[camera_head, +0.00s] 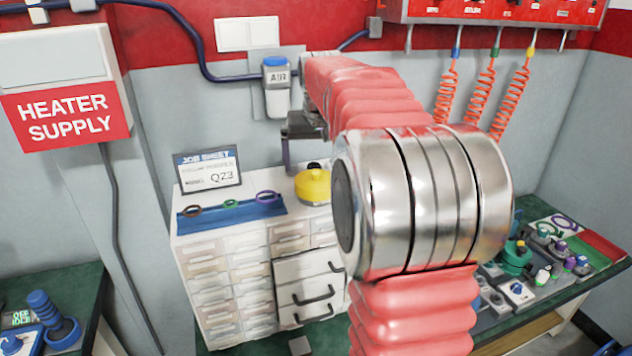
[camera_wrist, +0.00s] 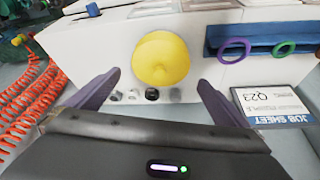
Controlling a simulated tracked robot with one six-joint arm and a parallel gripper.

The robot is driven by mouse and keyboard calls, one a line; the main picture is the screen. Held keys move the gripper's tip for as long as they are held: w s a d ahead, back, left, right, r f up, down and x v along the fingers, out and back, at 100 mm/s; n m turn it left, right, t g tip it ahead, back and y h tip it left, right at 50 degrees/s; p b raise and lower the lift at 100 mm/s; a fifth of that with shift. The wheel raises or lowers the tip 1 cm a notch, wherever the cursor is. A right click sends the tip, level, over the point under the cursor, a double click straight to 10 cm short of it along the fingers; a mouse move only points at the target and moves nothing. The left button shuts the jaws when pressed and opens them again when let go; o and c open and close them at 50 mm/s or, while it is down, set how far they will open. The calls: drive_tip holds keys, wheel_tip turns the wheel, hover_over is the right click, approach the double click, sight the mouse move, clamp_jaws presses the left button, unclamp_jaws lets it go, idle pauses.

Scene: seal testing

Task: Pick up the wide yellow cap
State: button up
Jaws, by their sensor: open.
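The wide yellow cap (camera_head: 313,186) sits on top of the white drawer cabinet (camera_head: 190,237), with a small dark part showing at its top. In the wrist view the yellow cap (camera_wrist: 161,55) is a round dome, centred ahead of the fingertips. My gripper (camera_wrist: 160,80) is open and empty, one finger to each side of the cap's near edge in that picture. In the head view my gripper (camera_head: 287,162) is just left of the cap and above the cabinet top. My arm hides some of the cabinet's right side.
A blue rack (camera_head: 230,212) with coloured rings lies left of the cap. A job sheet sign (camera_head: 208,170) stands behind it. An air fitting (camera_head: 277,88) is on the wall behind. Orange coiled hoses (camera_head: 480,95) hang at right, above a green bench with valves.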

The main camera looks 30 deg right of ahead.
sight(316, 172)
drive_tip(key=shift+x, duration=2.6)
drive_tip(key=c, duration=0.9)
